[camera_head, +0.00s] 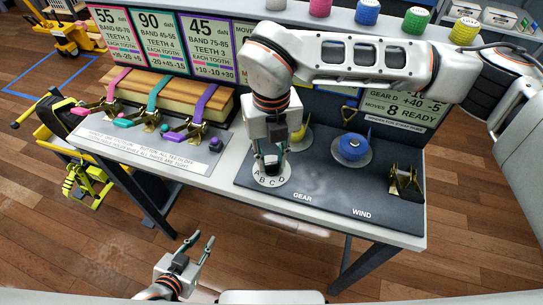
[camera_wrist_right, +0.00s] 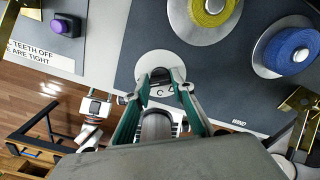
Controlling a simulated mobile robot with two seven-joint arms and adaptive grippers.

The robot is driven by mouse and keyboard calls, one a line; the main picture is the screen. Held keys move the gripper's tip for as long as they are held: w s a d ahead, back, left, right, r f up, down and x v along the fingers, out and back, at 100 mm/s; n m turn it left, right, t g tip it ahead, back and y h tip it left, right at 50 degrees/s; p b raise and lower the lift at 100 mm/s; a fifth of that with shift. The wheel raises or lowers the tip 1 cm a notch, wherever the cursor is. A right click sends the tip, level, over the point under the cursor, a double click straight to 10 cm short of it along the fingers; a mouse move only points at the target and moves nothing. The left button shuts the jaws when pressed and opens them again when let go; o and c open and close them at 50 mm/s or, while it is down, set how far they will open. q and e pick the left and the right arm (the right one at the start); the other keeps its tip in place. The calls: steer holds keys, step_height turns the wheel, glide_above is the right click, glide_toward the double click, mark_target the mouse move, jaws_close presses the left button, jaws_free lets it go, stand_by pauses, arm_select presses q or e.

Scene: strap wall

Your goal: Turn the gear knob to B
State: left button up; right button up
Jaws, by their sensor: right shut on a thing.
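The gear dial (camera_head: 258,181) is a white disc lettered A B C D, at the front of the dark panel, left of the printed word GEAR. My right gripper (camera_head: 271,163) points down over it, its fingers shut on the dark gear knob at the disc's middle. In the right wrist view the disc (camera_wrist_right: 158,60) shows between and beyond the fingertips (camera_wrist_right: 165,80), with a C readable. The fingers hide most of the knob, and I cannot tell which letter it points to. My left gripper (camera_head: 199,246) is open and empty, low in front of the table.
A yellow spool (camera_head: 302,138) and a blue spool (camera_head: 351,148) stand behind and right of the dial. A brass bracket (camera_head: 405,180) is at the panel's right. Pink, teal and purple straps with brass buckles and a purple button (camera_head: 215,144) lie left.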

mark_target(271, 163)
steer(key=n, duration=0.3)
steer(key=shift+a+r+n+b, duration=0.1)
steer(key=shift+n+b, duration=0.3)
steer(key=shift+n, duration=1.7)
steer(key=o, duration=1.1)
step_height(271, 163, up, 12)
